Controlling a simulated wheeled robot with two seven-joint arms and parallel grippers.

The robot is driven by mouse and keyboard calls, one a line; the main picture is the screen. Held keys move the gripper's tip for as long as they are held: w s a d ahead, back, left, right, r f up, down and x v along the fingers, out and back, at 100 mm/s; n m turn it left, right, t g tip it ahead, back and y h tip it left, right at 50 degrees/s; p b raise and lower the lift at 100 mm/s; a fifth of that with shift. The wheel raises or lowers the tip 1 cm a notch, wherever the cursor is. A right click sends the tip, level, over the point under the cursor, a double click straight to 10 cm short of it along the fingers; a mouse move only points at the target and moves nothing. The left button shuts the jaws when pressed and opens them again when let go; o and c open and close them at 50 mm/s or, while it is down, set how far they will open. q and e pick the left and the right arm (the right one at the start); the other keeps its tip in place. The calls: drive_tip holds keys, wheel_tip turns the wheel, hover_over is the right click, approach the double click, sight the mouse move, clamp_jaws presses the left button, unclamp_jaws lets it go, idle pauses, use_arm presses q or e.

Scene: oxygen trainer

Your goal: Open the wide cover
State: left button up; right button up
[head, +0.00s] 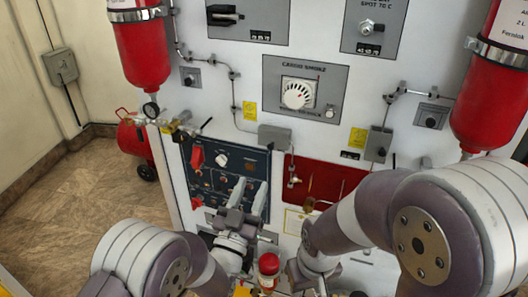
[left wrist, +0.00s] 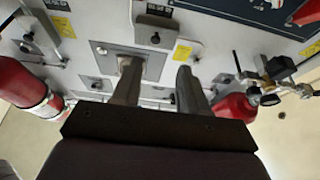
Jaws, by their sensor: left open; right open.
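A dark blue control panel (head: 228,163) sits on the white wall, with a larger red cover (head: 197,157) at its upper left and smaller red parts below. The larger red cover looks like the wide cover, but I cannot be sure; whether it is raised is too small to tell. My left gripper (head: 249,192) is open and empty in front of the panel's lower right, apart from that cover. In the left wrist view its two fingers (left wrist: 158,78) are spread with nothing between them. My right arm reaches down near the lower middle; its fingers are not visible.
Red cylinders hang at left (head: 142,50) and right (head: 487,110). A gauge and brass valve (head: 178,128) stick out above the panel. A red recessed box (head: 325,182) lies right of the panel. A red tank (head: 136,140) stands on the open floor at left.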

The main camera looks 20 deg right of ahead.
sight(270, 148)
use_arm(q)
drive_tip(key=p+x, duration=0.1)
drive_tip(key=x, duration=0.2)
drive_tip(key=p+x, duration=0.1)
drive_tip(key=x, duration=0.2)
drive_tip(key=p+x, duration=0.1)
drive_tip(key=x, duration=0.2)
drive_tip(key=shift+s+d+r, duration=0.15)
drive_tip(key=shift+d+r, duration=0.1)
drive_tip(key=shift+d, duration=0.2)
drive_tip(key=shift+w, duration=0.4)
drive_tip(key=shift+s+d, duration=0.1)
drive_tip(key=shift+d, duration=0.05)
drive_tip(key=shift+c, duration=1.2)
clamp_jaws()
